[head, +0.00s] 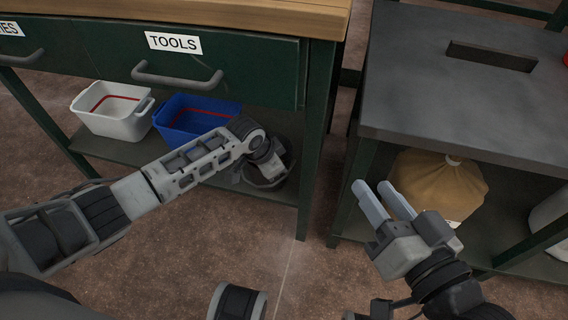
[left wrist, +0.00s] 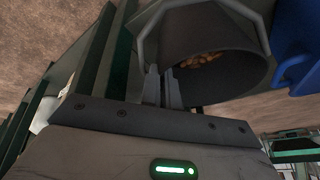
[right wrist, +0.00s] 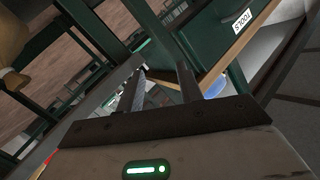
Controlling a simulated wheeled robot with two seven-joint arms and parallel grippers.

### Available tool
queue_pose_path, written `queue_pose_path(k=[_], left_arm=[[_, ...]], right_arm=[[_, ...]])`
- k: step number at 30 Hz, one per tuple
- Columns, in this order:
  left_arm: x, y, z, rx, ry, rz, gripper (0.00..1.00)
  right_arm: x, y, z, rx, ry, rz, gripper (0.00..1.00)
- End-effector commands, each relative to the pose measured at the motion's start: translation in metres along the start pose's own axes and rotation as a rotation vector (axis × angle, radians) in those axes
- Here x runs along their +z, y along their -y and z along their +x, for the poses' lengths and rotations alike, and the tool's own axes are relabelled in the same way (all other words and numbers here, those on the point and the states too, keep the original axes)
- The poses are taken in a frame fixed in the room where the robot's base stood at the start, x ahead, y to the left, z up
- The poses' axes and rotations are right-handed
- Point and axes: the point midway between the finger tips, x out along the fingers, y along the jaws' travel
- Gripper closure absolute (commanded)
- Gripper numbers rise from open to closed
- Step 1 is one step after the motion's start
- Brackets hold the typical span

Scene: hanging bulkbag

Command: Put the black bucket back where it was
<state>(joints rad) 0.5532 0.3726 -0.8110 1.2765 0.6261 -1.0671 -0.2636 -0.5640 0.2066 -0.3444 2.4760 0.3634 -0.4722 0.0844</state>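The black bucket (head: 266,176) is on the lower shelf of the green workbench, right of the blue bin, largely hidden behind my left gripper (head: 262,160). In the left wrist view the bucket (left wrist: 222,88) shows its open mouth, a grey handle arc and small brown pieces inside. The left fingers (left wrist: 163,88) are close together at the bucket's rim and look shut on its wall. Whether the bucket's base touches the shelf is hidden. My right gripper (head: 384,202) is open and empty, in front of the grey-topped table; its fingers (right wrist: 160,92) stand apart in the right wrist view.
A white bin (head: 113,108) and a blue bin (head: 195,118) stand left on the same shelf (head: 125,150), below a drawer labelled TOOLS (head: 190,68). A tan sack (head: 435,182) sits under the grey-topped table (head: 470,90). The brown floor (head: 310,275) between is clear.

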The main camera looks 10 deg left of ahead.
Motion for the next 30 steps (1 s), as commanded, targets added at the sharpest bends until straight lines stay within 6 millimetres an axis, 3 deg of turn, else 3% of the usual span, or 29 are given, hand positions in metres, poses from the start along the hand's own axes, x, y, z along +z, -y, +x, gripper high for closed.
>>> queue_pose_path(k=[6,19,22,30], left_arm=[[-0.033,0.009,0.015,-0.002,-0.009,0.002,1.00],[-0.025,0.008,0.023,-0.002,-0.007,0.001,1.00],[-0.023,0.007,0.024,0.000,-0.003,0.000,0.75],[-0.023,0.006,0.024,0.001,-0.003,0.000,0.75]], right_arm=[[-0.001,0.004,0.001,-0.043,-0.046,0.064,0.64],[-0.004,0.005,0.001,-0.046,-0.050,0.066,0.64],[-0.005,0.005,0.001,-0.045,-0.052,0.064,0.64],[-0.004,0.005,0.001,-0.045,-0.052,0.063,0.64]])
